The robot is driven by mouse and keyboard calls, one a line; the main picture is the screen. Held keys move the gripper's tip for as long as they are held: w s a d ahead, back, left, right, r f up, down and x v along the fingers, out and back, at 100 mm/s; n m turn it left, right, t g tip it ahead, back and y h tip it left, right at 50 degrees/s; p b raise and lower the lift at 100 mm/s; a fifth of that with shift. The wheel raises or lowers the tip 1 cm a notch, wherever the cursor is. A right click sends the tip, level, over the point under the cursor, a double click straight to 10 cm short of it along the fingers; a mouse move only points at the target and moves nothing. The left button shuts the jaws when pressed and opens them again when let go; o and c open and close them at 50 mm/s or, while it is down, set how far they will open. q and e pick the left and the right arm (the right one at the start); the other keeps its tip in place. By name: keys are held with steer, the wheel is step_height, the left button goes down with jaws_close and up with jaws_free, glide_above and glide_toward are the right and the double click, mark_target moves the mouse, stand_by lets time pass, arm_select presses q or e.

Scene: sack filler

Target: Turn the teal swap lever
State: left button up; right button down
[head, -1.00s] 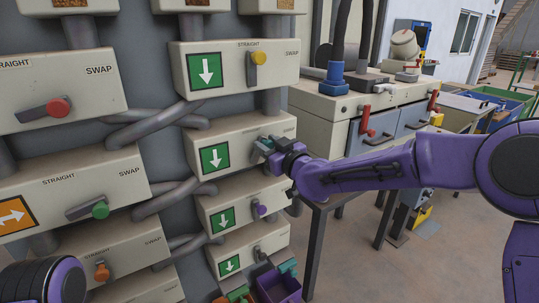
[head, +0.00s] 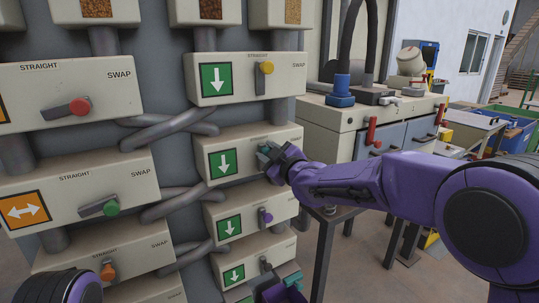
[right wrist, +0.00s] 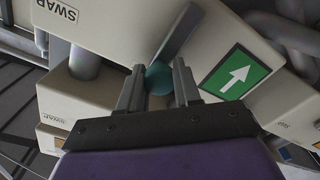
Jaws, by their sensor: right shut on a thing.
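The teal swap lever is on the second box from the top in the right column (head: 236,138). Its round teal knob (right wrist: 158,78) and flat grey arm (right wrist: 177,35) show in the right wrist view. My right gripper (head: 267,153) is at this lever in the head view and hides much of it. In the right wrist view its two fingers (right wrist: 158,88) stand on either side of the knob, shut on it. A green sign with a white arrow (head: 224,162) is on the same box, pointing down in the head view. My left gripper is out of view.
Boxes with yellow (head: 266,68), purple (head: 265,216), red (head: 80,106), green (head: 110,208) and orange (head: 107,272) knobs surround it. Grey crossing pipes (head: 175,127) run between the columns. A machine with red handles (head: 371,131) stands to the right.

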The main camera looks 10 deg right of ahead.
steer(key=shift+a, duration=0.1)
steer(key=c, duration=0.8)
jaws_free()
steer(key=shift+w+a, duration=0.15)
steer(key=b+v, duration=0.3)
steer(key=v, duration=0.7)
steer(key=shift+s+d+f, duration=0.1)
steer(key=shift+s+d, duration=0.1)
steer(key=shift+s, duration=0.05)
